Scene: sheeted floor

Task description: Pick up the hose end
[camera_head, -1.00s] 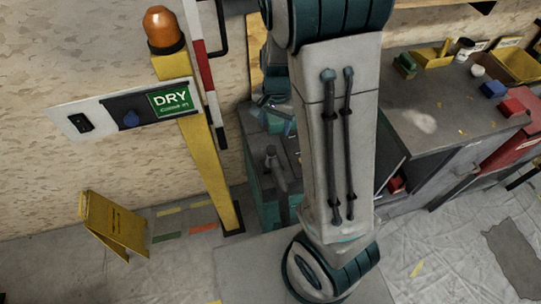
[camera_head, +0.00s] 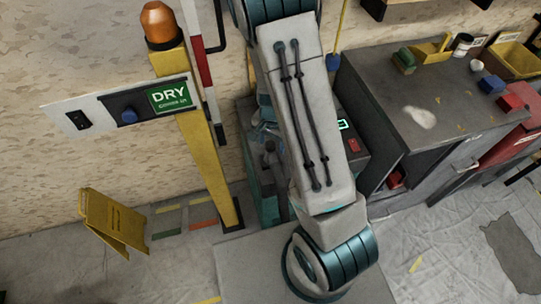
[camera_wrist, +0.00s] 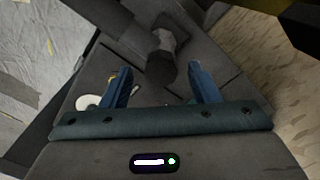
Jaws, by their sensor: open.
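In the wrist view, a short grey cylinder with a wider dark end (camera_wrist: 162,62) stands up from a dark surface, between and beyond the fingertips. I cannot tell for sure whether it is the hose end. A grey upright piece on the teal-sided unit (camera_head: 269,158) in the head view looks like the same part. A thin yellow line with a blue end (camera_head: 333,62) hangs by the wall, right of my arm. My gripper (camera_wrist: 159,72) is open, its two blue fingers apart with nothing held. In the head view it is mostly hidden by my arm.
A grey workbench (camera_head: 440,75) with small items stands right. A yellow floor sign (camera_head: 112,220) is at the left. The sheeted floor at lower left is largely clear.

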